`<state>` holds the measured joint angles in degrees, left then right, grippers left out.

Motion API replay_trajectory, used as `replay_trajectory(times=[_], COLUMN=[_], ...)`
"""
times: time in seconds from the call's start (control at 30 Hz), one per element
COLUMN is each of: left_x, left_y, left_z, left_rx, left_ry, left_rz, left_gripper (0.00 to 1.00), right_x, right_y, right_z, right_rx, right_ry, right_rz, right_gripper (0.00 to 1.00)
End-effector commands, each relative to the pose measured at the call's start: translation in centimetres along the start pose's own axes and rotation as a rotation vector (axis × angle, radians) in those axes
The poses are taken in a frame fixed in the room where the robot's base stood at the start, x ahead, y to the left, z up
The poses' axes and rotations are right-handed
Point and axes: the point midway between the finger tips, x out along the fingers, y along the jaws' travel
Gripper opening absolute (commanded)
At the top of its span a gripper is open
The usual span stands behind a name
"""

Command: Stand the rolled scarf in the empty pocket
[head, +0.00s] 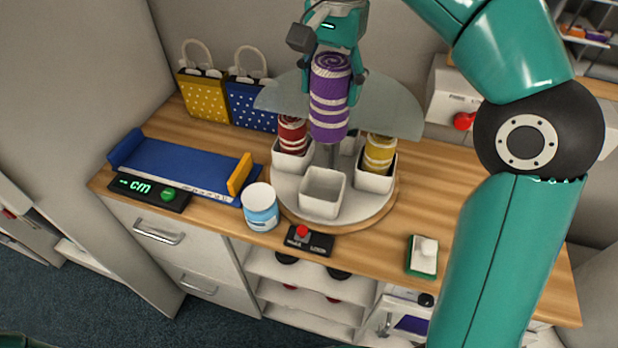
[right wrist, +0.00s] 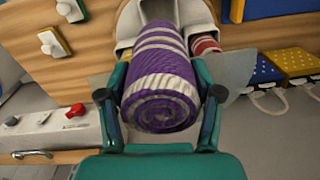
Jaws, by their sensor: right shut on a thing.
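A purple and white rolled scarf (head: 329,100) is upright in my right gripper (head: 332,75), held above the round carousel (head: 284,197). In the right wrist view the purple scarf (right wrist: 160,82) lies between both fingers (right wrist: 160,108). An empty white pocket (head: 322,193) faces the front of the carousel. A red rolled scarf (head: 292,135) stands in the left pocket (head: 291,162), and a yellow one (head: 380,153) in the right pocket (head: 374,182). The back of the carousel is partly hidden by the held scarf. My left gripper is not in view.
A white jar with a blue label (head: 261,208) and a red-button box (head: 307,240) stand before the carousel. A blue measuring tray (head: 190,165) lies left. Yellow (head: 202,93) and blue (head: 250,104) dotted bags stand behind. A translucent panel (head: 395,105) rises above the carousel.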

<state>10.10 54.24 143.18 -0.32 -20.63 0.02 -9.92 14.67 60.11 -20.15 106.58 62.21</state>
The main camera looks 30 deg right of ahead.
Motion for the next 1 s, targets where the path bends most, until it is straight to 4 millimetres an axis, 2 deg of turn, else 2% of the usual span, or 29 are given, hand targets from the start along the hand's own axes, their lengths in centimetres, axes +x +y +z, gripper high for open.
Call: replay_trajectory(times=[0.17, 0.5, 0.6, 0.87, 1.0], left_x=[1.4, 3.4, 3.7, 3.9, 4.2], left_y=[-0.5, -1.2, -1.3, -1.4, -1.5], left_z=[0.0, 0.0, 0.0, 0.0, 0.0], left_rx=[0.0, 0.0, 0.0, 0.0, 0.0], left_ry=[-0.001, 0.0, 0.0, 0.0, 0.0], left_rz=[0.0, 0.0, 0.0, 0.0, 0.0], left_gripper=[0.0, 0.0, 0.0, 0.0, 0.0], right_x=[3.1, 12.0, 13.9, 16.0, 17.9], right_y=[-0.1, 0.1, 0.1, 0.2, 0.4], right_z=[0.1, 0.1, 0.1, 0.0, 0.0], right_rx=[-0.006, -0.006, -0.004, -0.001, 0.001], right_ry=[-0.002, -0.004, -0.003, -0.001, -0.002], right_rz=[0.004, 0.005, 0.004, 0.002, 0.004], right_gripper=[0.27, 0.27, 0.27, 0.27, 0.27])
